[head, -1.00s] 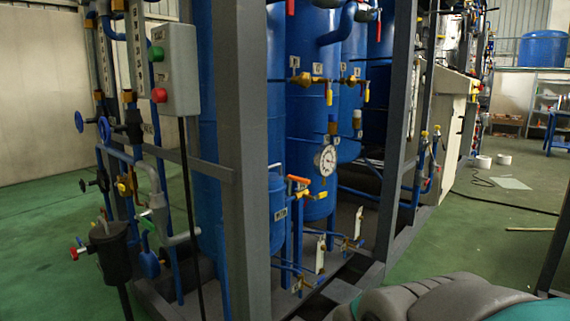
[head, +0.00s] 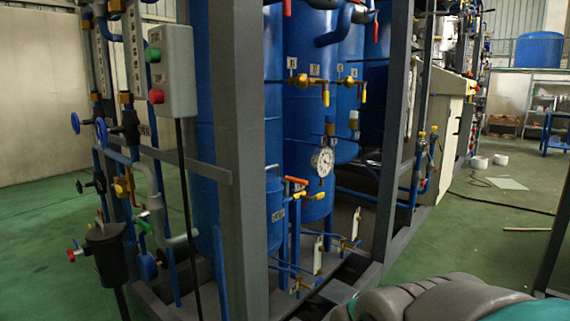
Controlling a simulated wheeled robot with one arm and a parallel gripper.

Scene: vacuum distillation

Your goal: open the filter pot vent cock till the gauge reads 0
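A round white gauge (head: 322,161) faces me on the blue vessels inside the grey frame; its reading is too small to tell. Just below left of it, a small blue pot (head: 275,212) with a label stands low in the frame. A cock with an orange handle (head: 296,180) sits at the pot's top right, with a yellow-handled cock (head: 314,196) beside it. I cannot tell from the label which is the filter pot vent cock. My gripper is not in view; a grey and teal part of my own body fills the bottom right.
A thick grey post (head: 240,150) stands close in front, left of the pot. A control box (head: 173,70) with green and red buttons hangs left. A black canister (head: 107,255) stands lower left. Green floor (head: 455,235) is open at right, crossed by a black cable (head: 500,205).

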